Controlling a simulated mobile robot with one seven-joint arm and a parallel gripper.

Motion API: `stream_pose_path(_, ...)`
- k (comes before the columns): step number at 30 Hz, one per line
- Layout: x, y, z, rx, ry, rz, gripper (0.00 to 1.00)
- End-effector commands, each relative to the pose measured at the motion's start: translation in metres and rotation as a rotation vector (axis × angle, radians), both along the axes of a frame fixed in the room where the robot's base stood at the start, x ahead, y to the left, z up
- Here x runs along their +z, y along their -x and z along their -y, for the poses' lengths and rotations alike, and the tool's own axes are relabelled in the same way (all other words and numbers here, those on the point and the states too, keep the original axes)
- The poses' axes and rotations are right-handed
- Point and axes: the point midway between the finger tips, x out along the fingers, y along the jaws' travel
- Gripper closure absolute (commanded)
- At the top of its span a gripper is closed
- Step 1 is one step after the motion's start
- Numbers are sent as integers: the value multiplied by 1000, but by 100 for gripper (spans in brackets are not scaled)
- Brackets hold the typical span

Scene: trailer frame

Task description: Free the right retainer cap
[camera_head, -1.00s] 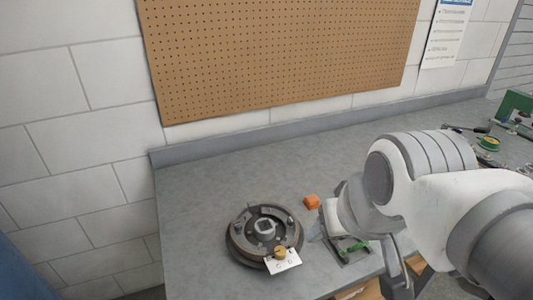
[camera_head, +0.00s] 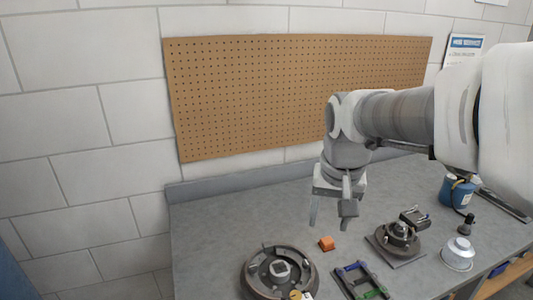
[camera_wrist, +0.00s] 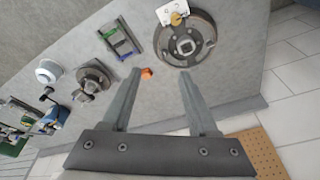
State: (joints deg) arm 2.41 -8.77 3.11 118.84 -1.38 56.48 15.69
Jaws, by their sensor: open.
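My gripper (camera_head: 330,218) is open and empty, pointing down above the bench. In the wrist view its fingers (camera_wrist: 160,76) are spread wide with nothing between them. A dark round brake-like assembly (camera_head: 252,280) with a square centre lies at the front left. It also shows in the wrist view (camera_wrist: 206,35), with a brass knob (camera_wrist: 176,18) and a white tag (camera_wrist: 170,10) at its edge. Another dark hub (camera_head: 399,236) on a square plate stands to the right with a black clamp-like part on it. I cannot tell which part is the right retainer cap.
An orange block (camera_head: 326,243) lies between the assemblies. A frame with green and blue bars (camera_head: 362,281) is at the front. A silver domed part (camera_head: 458,253) and a blue canister (camera_head: 457,190) stand at the right. The bench's back left is clear.

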Motion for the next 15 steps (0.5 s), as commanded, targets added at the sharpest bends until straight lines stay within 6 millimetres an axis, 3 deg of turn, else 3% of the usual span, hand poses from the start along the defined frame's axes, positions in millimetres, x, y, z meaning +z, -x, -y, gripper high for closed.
stream_pose_path(3, -12, -33, 0, -53, -13, -60, 40)
stream_pose_path(9, -41, -82, 0, -145, -35, -148, 40)
stream_pose_path(15, -70, -113, 0, -213, -49, -211, 40)
